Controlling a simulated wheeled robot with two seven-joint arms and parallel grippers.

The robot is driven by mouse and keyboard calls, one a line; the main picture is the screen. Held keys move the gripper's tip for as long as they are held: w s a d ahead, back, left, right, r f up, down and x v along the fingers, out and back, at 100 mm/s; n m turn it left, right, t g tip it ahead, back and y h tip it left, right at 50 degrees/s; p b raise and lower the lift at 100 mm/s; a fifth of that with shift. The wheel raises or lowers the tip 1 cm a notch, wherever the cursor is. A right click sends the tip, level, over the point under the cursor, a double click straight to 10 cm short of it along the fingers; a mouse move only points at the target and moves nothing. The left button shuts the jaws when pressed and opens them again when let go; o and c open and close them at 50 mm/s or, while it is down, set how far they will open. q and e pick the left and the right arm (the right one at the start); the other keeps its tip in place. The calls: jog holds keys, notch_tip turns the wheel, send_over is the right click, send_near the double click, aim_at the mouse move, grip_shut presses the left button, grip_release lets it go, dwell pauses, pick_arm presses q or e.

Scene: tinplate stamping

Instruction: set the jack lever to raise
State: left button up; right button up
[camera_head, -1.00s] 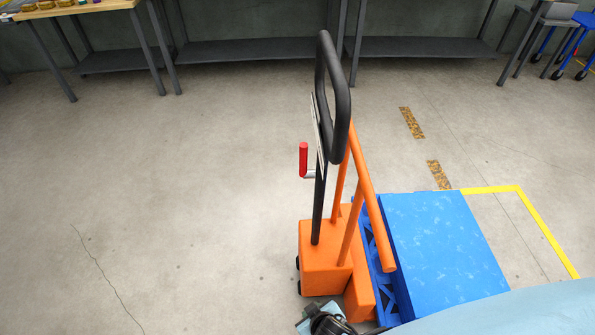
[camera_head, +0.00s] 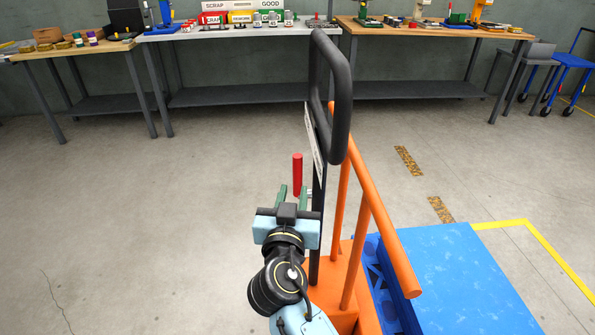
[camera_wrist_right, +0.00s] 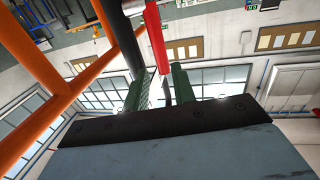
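The jack lever has a red handle (camera_head: 297,172) that stands upright just left of the pallet jack's black post (camera_head: 317,215). My right gripper (camera_head: 293,192) is just below and in front of the red handle, its green fingers pointing up and apart. In the right wrist view the red handle (camera_wrist_right: 155,38) rises beyond the gap between the open green fingers (camera_wrist_right: 158,88). The fingers do not appear closed on it; I cannot tell whether they touch it. The lever's pivot is mostly hidden by the gripper. My left gripper is out of view.
The orange rail (camera_head: 375,235) and black loop handle (camera_head: 340,100) stand close to the right of my right arm. A blue platform (camera_head: 465,275) lies beyond the rail. Workbenches (camera_head: 240,36) line the back wall. The floor at left is clear.

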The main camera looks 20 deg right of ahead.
aim_at(297, 173)
jog(key=x, duration=0.9)
jog(key=shift+s, duration=0.1)
grip_shut()
